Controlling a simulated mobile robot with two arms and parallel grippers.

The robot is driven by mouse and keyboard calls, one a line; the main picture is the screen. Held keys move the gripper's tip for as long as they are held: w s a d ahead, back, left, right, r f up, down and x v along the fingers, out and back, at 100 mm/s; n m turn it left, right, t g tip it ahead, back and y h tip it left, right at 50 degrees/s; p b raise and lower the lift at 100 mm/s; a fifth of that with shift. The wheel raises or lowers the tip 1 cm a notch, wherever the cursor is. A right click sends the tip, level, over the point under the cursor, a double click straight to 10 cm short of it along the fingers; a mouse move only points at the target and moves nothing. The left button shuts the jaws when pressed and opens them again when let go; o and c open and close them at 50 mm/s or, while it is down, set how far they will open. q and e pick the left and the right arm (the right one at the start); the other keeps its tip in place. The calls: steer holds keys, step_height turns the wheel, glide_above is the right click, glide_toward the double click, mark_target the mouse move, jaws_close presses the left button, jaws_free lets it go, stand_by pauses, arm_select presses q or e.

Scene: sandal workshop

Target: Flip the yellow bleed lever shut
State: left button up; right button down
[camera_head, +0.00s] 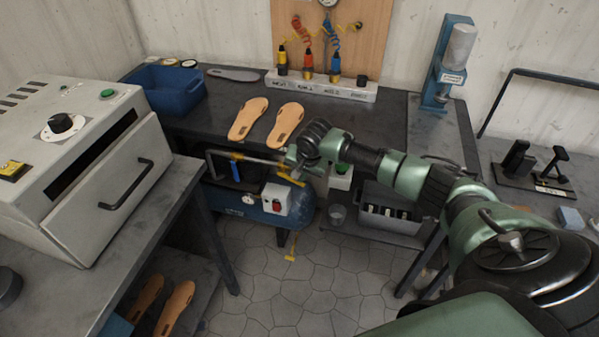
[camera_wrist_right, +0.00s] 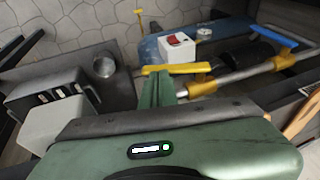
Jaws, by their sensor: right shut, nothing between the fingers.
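The yellow bleed lever (camera_head: 291,180) is at the right end of a metal pipe (camera_head: 245,157), in front of the dark workbench and above the blue compressor tank. In the right wrist view the lever (camera_wrist_right: 180,68) lies across the picture just beyond my fingertips, angled to the pipe. My right gripper (camera_head: 297,162) reaches in from the right and is at the lever. Its green fingers (camera_wrist_right: 162,82) are shut with nothing between them. They overlap the lever's near side; I cannot tell whether they touch it. My left gripper is not in view.
A blue lever (camera_head: 236,168) sits further left on the same pipe. The compressor tank (camera_head: 240,197) has a white box with a red switch (camera_head: 276,202). A grey bin (camera_head: 388,208) stands on the shelf at right. Two tan soles (camera_head: 285,124) lie on the bench above.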

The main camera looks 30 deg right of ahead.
mark_target(300, 184)
step_height(300, 184, down, 3)
steer(key=p, duration=0.3)
steer(key=shift+s, duration=0.15)
steer(key=shift+t+y, duration=0.3)
steer(key=shift+w+a+f+p, duration=0.2)
steer(key=shift+w+f, duration=0.1)
steer(key=shift+f, duration=0.35)
steer(key=shift+w+a+f+p, duration=0.1)
steer(key=shift+w+a+f, duration=0.15)
steer(key=shift+f, duration=0.4)
steer(key=shift+w+a+f+p, duration=0.15)
steer(key=shift+w+f, duration=0.15)
steer(key=shift+f, duration=0.35)
steer(key=shift+w+a+f, duration=0.1)
stand_by(0.9)
stand_by(0.4)
steer(key=v, duration=0.8)
steer(key=shift+p, duration=0.45)
